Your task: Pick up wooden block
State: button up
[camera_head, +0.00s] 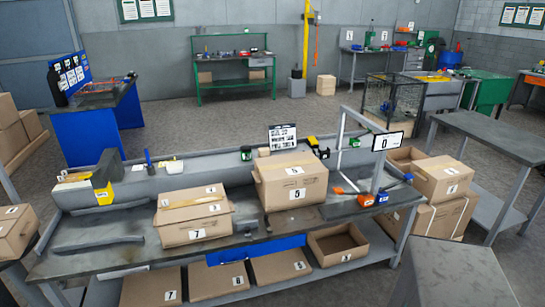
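A small tan block (264,152), which looks like the wooden block, sits at the back of the workbench (110,258), just left of the black-and-white sign (283,137). It is small in the picture, and its lower part is partly hidden behind the large carton marked 5 (290,180). My gripper is not in view, so its state and its place relative to the block do not show.
A carton marked 7 (193,216) stands on the bench left of the carton marked 5.

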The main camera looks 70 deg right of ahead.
aim_at(263, 152)
jog(key=u, duration=0.1)
jog(key=k, duration=0.8)
jog(key=z, duration=1.95)
jog(key=i, duration=1)
jog(key=u, duration=0.1)
jog(key=k, duration=0.15)
jog(key=z, duration=0.2)
